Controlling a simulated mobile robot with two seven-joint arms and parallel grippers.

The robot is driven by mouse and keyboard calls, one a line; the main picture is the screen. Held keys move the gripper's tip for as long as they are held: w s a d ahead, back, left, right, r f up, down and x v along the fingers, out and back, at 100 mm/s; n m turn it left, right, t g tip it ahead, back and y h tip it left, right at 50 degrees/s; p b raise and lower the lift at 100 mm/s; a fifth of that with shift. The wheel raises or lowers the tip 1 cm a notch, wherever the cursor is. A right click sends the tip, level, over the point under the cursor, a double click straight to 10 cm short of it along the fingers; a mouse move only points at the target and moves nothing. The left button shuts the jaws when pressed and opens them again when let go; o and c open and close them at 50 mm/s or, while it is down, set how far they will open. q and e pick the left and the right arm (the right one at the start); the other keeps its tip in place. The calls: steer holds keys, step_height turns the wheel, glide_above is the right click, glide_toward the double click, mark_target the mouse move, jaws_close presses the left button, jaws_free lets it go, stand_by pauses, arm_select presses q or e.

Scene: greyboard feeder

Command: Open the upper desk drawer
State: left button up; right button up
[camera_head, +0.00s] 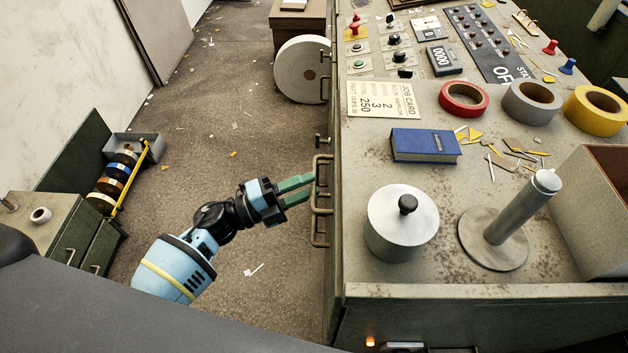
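The green-grey desk (362,277) fills the right side of the head view. Its drawer front is seen steeply from above, with pale bar handles along its left face. The upper handle (318,168) is at the tips of my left gripper, and a lower handle (319,232) shows just nearer. My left gripper (311,187) points right at the desk front, its two green fingers apart with a gap between them. I cannot tell whether the fingers touch the handle or are around it. The drawer looks closed. My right gripper is not in view.
On the desktop are a metal canister (388,226), a blue book (424,146), tape rolls (464,97), an upright metal post (519,210) and a box (585,225). A large paper roll (299,72) stands beyond the handles. The floor (225,140) left of the desk is mostly clear.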

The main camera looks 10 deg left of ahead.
arm_select(q)
steer(key=shift+x, duration=1.25)
jaws_close()
